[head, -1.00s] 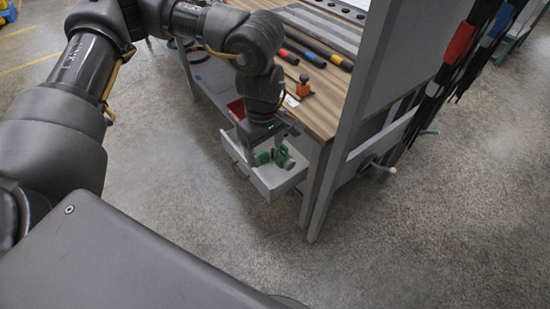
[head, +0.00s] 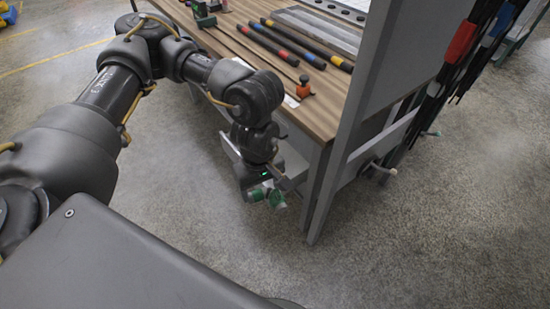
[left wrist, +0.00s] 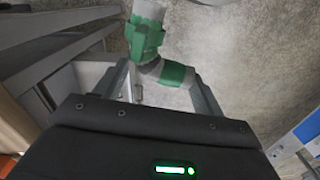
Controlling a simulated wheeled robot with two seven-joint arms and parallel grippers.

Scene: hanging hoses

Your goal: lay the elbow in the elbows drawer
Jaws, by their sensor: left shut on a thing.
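The elbow (head: 278,199) is a grey pipe fitting with green bands. My left gripper (head: 267,190) is shut on it, and it shows between the two fingers in the left wrist view (left wrist: 145,38). The elbows drawer (head: 229,147) is a light grey open drawer under the bench top, mostly hidden behind my left arm. In the left wrist view, grey drawer walls (left wrist: 62,88) show to the left of the elbow, with floor behind the elbow. The elbow is held in the air, clear of the drawer walls in that view. My right gripper is not in view.
The wooden bench (head: 318,112) holds several dark hoses with coloured bands (head: 300,45) and an orange-topped fitting (head: 304,87). A grey upright panel (head: 350,130) stands at its right end, with hoses hanging beyond. Open floor lies in front.

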